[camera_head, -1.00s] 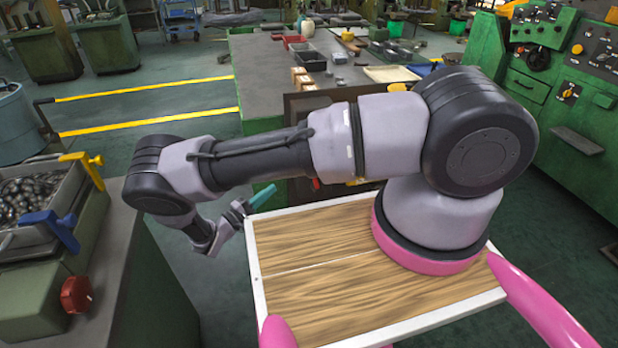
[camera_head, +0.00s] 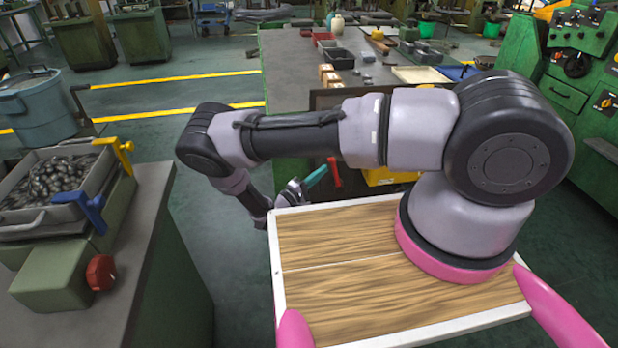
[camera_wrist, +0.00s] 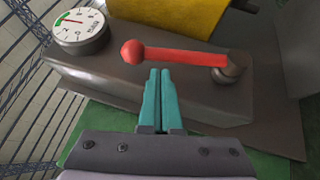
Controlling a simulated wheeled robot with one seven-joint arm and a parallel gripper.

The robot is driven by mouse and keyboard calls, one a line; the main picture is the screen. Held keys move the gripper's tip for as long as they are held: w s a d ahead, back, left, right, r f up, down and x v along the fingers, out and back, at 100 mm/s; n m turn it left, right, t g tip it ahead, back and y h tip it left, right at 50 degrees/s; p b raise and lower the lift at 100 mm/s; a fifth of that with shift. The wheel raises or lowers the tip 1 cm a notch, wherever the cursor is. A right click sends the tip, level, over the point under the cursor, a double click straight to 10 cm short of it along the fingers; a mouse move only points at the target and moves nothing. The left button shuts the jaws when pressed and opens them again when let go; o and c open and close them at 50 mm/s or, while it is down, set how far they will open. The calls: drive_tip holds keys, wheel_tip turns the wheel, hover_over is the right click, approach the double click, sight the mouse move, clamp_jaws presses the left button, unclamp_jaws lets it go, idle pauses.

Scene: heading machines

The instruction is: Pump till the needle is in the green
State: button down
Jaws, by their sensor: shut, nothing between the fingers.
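The red lever (camera_wrist: 180,57) has a round ball at its left end and a grey pivot at its right. It lies nearly level over the dark grey pump body (camera_wrist: 120,80) in the wrist view. Part of the lever (camera_head: 334,172) shows in the head view. The white gauge (camera_wrist: 80,28) stands at the pump's left end, with a green arc and a red needle; I cannot tell whether the needle tip is within the green. My gripper (camera_wrist: 160,71) has teal fingers held together and empty, just below the lever's shaft in the wrist view. Its fingers (camera_head: 316,177) are left of the lever in the head view.
A yellow block (camera_wrist: 165,15) is behind the lever. A large grey-topped bench (camera_head: 300,70) with small boxes stands beyond. At left, a tray of metal parts (camera_head: 60,180) with yellow and blue clamps sits on another bench (camera_head: 140,220). Floor between the benches is open.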

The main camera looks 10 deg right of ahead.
drive_tip(key=shift+s+d+r, duration=0.1)
drive_tip(key=shift+d, duration=0.3)
drive_tip(key=shift+d+r+m+g+y, duration=0.15)
drive_tip(key=shift+d+r+m+y, duration=0.15)
drive_tip(key=shift+d, duration=0.35)
drive_tip(key=shift+d+r+m+g+y, duration=0.2)
drive_tip(key=shift+d+r, duration=0.2)
drive_tip(key=shift+d, duration=0.25)
